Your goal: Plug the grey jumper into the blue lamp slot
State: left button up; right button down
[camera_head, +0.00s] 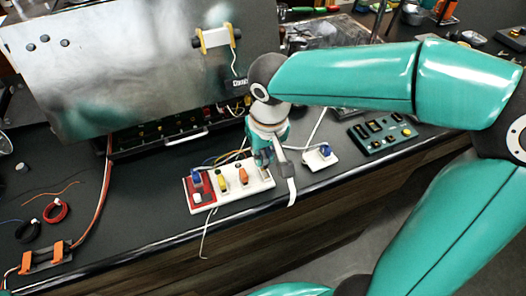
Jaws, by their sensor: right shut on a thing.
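My right gripper (264,160) points down at the right end of a white board (226,193). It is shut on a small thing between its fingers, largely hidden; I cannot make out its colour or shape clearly. The board carries a red block with a blue piece (196,176), then a yellow piece (221,182) and an orange piece (243,176). A separate white block with a blue top (324,151) stands right of the gripper. I cannot tell which blue part is the blue lamp slot. My left gripper is not in view.
A large metal panel (130,70) stands behind the board on the left. A green board (382,133) with dark slots lies to the right. Red and black wire coils (56,211) and an orange clip piece (45,256) lie at left. The bench edge is close in front.

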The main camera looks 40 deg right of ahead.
notch_tip(320, 180, down, 2)
jog(key=shift+f+b, duration=0.15)
jog(key=shift+b, duration=0.5)
jog(key=shift+s, duration=0.2)
jog(key=shift+f+b, duration=0.65)
jog(key=shift+b, duration=0.2)
dwell(1.8)
jog(key=c, duration=1.1)
grip_release()
jog(key=shift+r, duration=0.1)
jog(key=r, duration=0.4)
jog(key=s+r, duration=0.1)
jog(key=r, duration=0.6)
jog(key=shift+s+a+r, duration=0.2)
jog(key=shift+s+r, duration=0.1)
